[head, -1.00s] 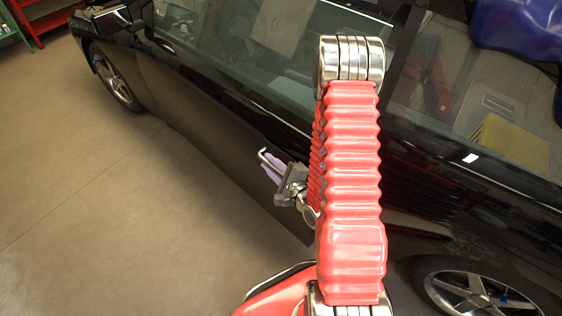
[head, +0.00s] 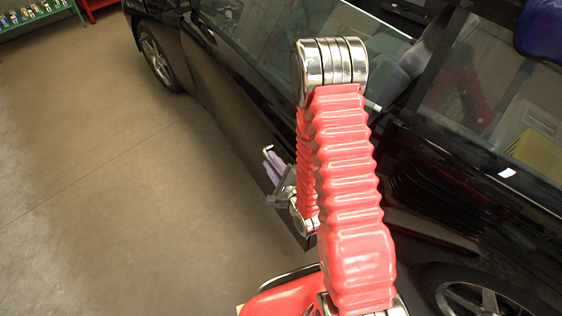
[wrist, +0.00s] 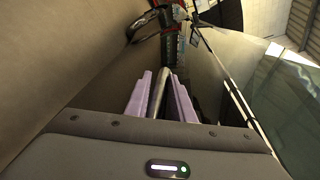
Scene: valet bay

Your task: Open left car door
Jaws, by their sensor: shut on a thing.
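The black car (head: 190,62) stands along the right, and its near door (head: 237,112) is swung partly out from the body. A gap with the dark interior shows behind my arm at the door's rear edge. My gripper (head: 270,160), with lilac fingers, is at the outer face of the door, partly hidden by my red arm. A thin metal handle (head: 266,150) shows at its fingertips. In the wrist view, the gripper's fingers (wrist: 159,80) are shut on both sides of the metal handle bar (wrist: 160,92). The window glass (wrist: 293,110) is at the right there.
The tan floor (head: 95,180) is clear to the left of the door. A green shelf with small items (head: 30,15) stands at the far left, beside a red rack (head: 95,5). A blue object (head: 542,30) hangs over the car at top right.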

